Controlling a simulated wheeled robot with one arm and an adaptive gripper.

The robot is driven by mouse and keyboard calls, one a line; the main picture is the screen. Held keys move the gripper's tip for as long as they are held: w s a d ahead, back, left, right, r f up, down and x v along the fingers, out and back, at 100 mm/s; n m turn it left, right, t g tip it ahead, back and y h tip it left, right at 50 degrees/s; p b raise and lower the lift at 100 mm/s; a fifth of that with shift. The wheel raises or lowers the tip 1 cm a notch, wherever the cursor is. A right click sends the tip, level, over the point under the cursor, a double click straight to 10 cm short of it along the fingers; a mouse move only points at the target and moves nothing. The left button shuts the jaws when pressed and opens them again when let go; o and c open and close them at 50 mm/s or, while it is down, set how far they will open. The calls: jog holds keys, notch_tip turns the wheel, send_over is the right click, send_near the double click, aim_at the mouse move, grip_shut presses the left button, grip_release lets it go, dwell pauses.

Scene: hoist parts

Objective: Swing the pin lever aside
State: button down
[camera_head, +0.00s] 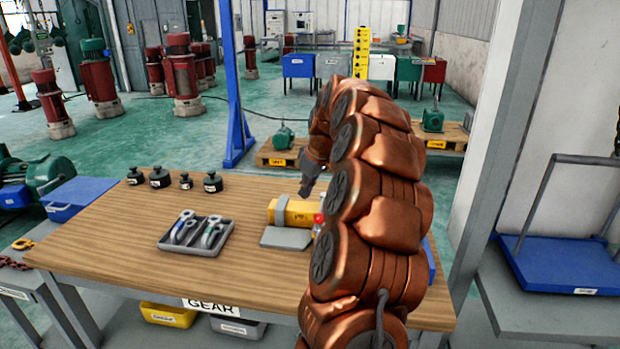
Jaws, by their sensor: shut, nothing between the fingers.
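A yellow hoist part (298,212) lies on the wooden table, partly hidden behind my copper-coloured arm. A grey bar (287,193) stands tilted at its left side; it may be the pin lever, but I cannot tell for sure. A small red knob (318,218) shows beside my arm, at the part's right. A grey plate (286,238) lies in front of the yellow part. My gripper (305,191) is shut and empty, pointing down just above and behind the yellow part. Whether it touches the bar is not clear.
A grey tray (165,246) with several shackles lies left of the yellow part on the wooden table (110,256). Several black weights (160,178) stand along the table's back left edge. A blue post (232,90) rises behind the table. The table's front left is clear.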

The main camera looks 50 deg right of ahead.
aim_at(322, 207)
jog(key=shift+s+f+p, duration=0.3)
jog(key=shift+s+f, duration=0.1)
jog(key=shift+f, duration=0.35)
jog(key=shift+s+f+p, duration=0.25)
jog(key=shift+s+f, duration=0.2)
jog(key=shift+f, duration=0.35)
jog(key=shift+s+f+p, duration=0.3)
jog(key=shift+s+f, duration=0.1)
jog(key=shift+f, duration=0.35)
